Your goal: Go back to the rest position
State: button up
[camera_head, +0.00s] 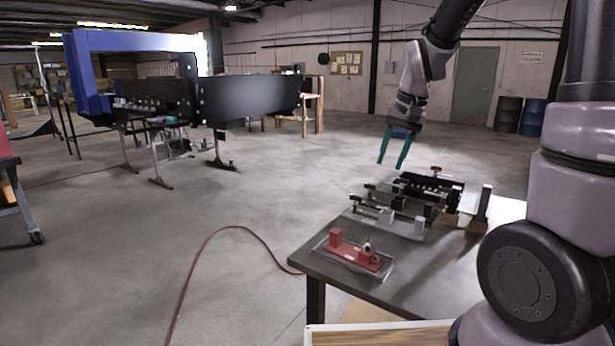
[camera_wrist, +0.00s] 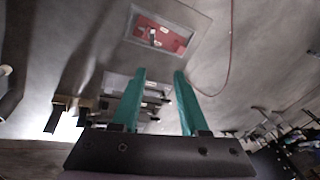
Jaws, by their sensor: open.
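My gripper (camera_head: 392,164) hangs from my raised arm above the far end of the table (camera_head: 410,268), its two teal fingers apart and pointing down. In the wrist view the gripper (camera_wrist: 160,82) shows the same two fingers spread, with nothing between them close up. The fingers are well clear of the table's things in the wrist view. A red fixture (camera_head: 352,256) in a clear-edged tray lies at the table's near left corner; it also shows at the top of the wrist view (camera_wrist: 158,36).
Metal fixtures (camera_head: 388,215) and a black fixture (camera_head: 430,188) with a red knob stand on the table. A conveyor with a blue detector arch (camera_head: 135,42) stands at the left. A red hose (camera_head: 196,262) crosses the floor. Open floor lies between table and conveyor.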

jog(key=s+d+r+t, duration=0.3)
jog(key=s+r+t, duration=0.1)
jog(key=s+r, duration=0.9)
jog(key=s, duration=0.3)
jog(key=o, duration=0.4)
jog(key=shift+s+d+r+t, duration=0.1)
jog(key=shift+s+t, duration=0.2)
jog(key=shift+s, duration=0.05)
jog(key=o, duration=0.5)
jog(key=shift+w, duration=0.15)
jog(key=shift+c, duration=0.2)
jog(key=n+g+h, duration=0.2)
jog(key=n+g, duration=0.5)
jog(key=n, duration=1.1)
send_over(368, 241)
notch_tip(368, 241, down, 29)
jog(key=shift+n, duration=0.3)
notch_tip(368, 241, down, 11)
jog(key=shift+w+r, duration=0.15)
jog(key=shift+r, duration=0.05)
